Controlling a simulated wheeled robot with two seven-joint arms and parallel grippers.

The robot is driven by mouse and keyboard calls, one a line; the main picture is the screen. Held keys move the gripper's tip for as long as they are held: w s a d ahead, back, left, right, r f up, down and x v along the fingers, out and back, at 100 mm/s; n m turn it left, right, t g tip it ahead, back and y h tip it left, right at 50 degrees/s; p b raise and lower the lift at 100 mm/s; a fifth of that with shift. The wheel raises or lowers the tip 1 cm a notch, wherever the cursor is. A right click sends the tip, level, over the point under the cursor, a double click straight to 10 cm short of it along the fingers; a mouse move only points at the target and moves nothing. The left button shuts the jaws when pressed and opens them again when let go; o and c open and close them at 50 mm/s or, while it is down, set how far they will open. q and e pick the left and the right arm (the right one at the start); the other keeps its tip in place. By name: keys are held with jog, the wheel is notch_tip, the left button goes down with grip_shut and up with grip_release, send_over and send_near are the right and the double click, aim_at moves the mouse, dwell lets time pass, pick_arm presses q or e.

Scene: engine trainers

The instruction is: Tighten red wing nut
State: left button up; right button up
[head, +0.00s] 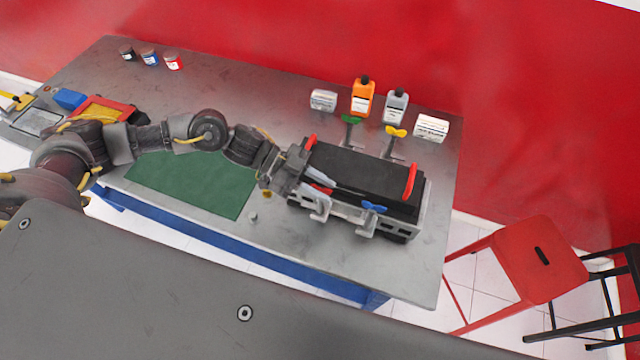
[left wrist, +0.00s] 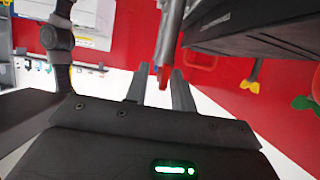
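The engine trainer is a black-topped block (head: 365,172) on a light grey frame at the right part of the table. The red wing nut (head: 321,188) is at its near left side, partly hidden by my left gripper (head: 326,188). In the left wrist view the red wing nut (left wrist: 163,76) sits at the end of a grey rod, at the fingertips of my left gripper (left wrist: 159,74). The fingers are apart, with the nut nearer the right finger; I cannot tell whether they touch. My right gripper is not in view.
Blue (head: 374,207), yellow (head: 396,131) and green (head: 351,119) wing nuts are around the block. Orange (head: 362,99) and grey (head: 396,107) bottles stand behind it. A green mat (head: 200,185) lies left. A red stool (head: 540,260) stands right of the table.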

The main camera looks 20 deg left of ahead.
pick_arm(q)
grip_shut()
jog(key=shift+f+m+g+b, duration=0.15)
jog(key=shift+m+g+b, duration=0.2)
jog(key=shift+b, duration=0.35)
jog(key=m+g+y+b, duration=0.2)
jog(key=m+g+b, duration=0.1)
jog(key=b, duration=0.4)
jog(key=m+g+y+b, duration=0.2)
jog(key=m+g+b, duration=0.2)
jog(key=b, duration=0.4)
jog(key=shift+f+m+g, duration=0.15)
jog(key=shift+m+g, duration=0.1)
jog(key=shift+g, duration=0.1)
jog(key=shift+r+m+g+y+b, duration=0.25)
jog(key=shift+m+g+y+b, duration=0.15)
jog(key=shift+b, duration=0.5)
jog(key=shift+o, duration=0.6)
grip_release()
